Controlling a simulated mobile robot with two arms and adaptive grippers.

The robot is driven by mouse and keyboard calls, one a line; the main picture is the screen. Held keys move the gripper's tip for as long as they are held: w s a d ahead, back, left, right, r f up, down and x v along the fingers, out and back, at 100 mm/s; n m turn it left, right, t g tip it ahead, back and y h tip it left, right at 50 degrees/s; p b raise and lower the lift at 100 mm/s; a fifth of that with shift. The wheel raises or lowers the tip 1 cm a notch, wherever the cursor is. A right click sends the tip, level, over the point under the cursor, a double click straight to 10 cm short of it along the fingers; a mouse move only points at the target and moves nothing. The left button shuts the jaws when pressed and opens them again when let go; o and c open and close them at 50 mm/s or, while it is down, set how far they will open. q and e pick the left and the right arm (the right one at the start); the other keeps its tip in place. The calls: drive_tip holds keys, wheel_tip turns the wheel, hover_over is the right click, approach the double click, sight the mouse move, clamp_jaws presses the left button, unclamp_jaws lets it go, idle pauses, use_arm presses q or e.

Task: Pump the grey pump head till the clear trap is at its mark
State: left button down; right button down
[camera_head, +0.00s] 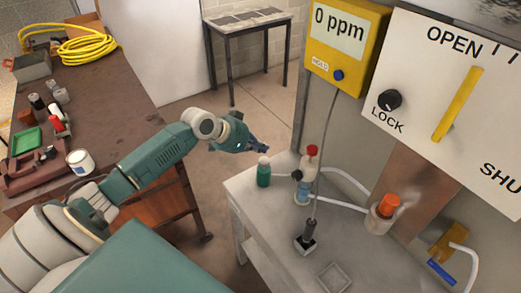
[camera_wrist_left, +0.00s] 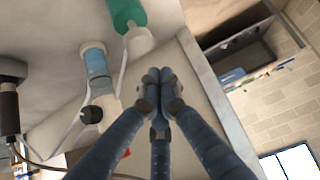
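A small upright clear cylinder with blue liquid (camera_head: 303,189), likely the clear trap, stands on the grey bench; it also shows in the left wrist view (camera_wrist_left: 97,64). A black knob (camera_head: 297,175) is at its side. I cannot tell for certain which part is the grey pump head; a green bottle (camera_head: 263,176) beside the cylinder has a pale grey cap (camera_wrist_left: 138,42). No mark on the trap is readable. My right gripper is out of view.
A dark grey probe (camera_head: 309,232) on a black block hangs on a cable from the yellow meter (camera_head: 336,47), reading 0 ppm. An orange-capped jar (camera_head: 381,218) stands at right with pale hoses. A white panel (camera_head: 456,105) carries a yellow lever. Open floor lies left of the bench.

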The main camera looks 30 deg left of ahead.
sight(260, 161)
use_arm(q)
drive_tip(key=shift+s+a+f+p, duration=0.1)
drive_tip(key=shift+f+p, duration=0.05)
drive_tip(key=shift+f, duration=0.6)
drive_tip(key=shift+s+f+p, duration=0.1)
drive_tip(key=shift+f+p, duration=0.05)
drive_tip(key=shift+f, duration=0.55)
drive_tip(key=shift+f, duration=0.15)
